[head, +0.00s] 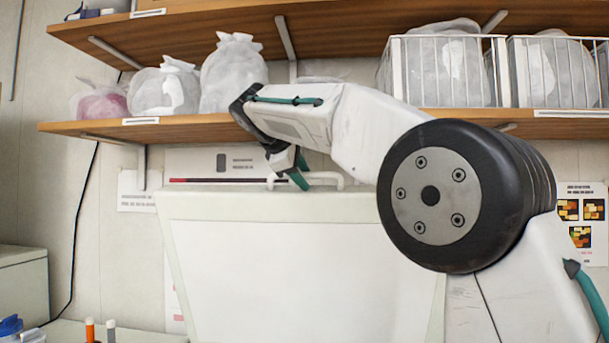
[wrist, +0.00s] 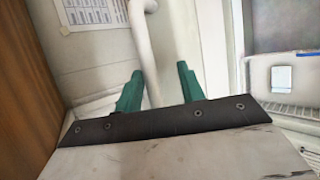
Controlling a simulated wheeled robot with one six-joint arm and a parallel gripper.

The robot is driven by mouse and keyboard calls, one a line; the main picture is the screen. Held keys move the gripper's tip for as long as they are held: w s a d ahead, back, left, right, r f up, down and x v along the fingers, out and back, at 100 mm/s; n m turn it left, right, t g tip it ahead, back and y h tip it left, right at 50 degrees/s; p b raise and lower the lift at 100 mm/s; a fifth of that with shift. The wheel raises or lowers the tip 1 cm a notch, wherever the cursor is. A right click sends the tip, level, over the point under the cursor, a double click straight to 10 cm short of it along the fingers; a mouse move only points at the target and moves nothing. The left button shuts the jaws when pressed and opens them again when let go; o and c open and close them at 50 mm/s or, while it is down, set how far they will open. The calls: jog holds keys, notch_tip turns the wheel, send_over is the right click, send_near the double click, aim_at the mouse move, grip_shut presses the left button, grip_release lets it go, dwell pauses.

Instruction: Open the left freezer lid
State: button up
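The left freezer lid (head: 300,270) stands raised, its pale inner panel facing me in the head view. Its white bar handle (head: 327,176) shows at the top edge, partly hidden by my gripper. My gripper (head: 300,172) is at that edge, with green fingers beside the handle. In the wrist view the handle (wrist: 146,45) runs between the two spread fingers of my gripper (wrist: 160,72). It lies nearer the left finger, with a gap to the right finger. The fingers are open and not closed on the bar; whether one touches it I cannot tell.
A wooden shelf (head: 190,126) with wrapped bags (head: 233,72) and wire baskets (head: 443,72) is just above my gripper. A second shelf (head: 350,22) is higher. Pens (head: 90,330) stand at lower left. A basket edge (wrist: 290,109) shows at right in the wrist view.

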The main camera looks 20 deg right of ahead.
jog(key=shift+a, duration=0.1)
jog(key=v, duration=0.7)
jog(key=shift+s+a+r, duration=0.2)
jog(key=shift+a+r, duration=0.05)
dwell(0.4)
jog(key=s+f+m+g+y, duration=0.2)
jog(key=s+f+y, duration=0.1)
jog(key=f, duration=1.1)
jog(key=s+d+f+m+g+y, duration=0.1)
jog(key=s+d+f+m, duration=0.2)
jog(key=s+f, duration=0.5)
jog(key=s+d+f+m+g+y, duration=0.1)
jog(key=s+d+f+m+y, duration=0.1)
jog(key=s+f, duration=0.7)
jog(key=s+d+f+m+g+y, duration=0.1)
jog(key=s+d+f+m, duration=0.3)
jog(key=s, duration=1.7)
notch_tip(320, 180, down, 5)
jog(key=shift+s+d+m+y, duration=0.3)
jog(key=shift+d+y, duration=0.2)
jog(key=shift+d, duration=0.25)
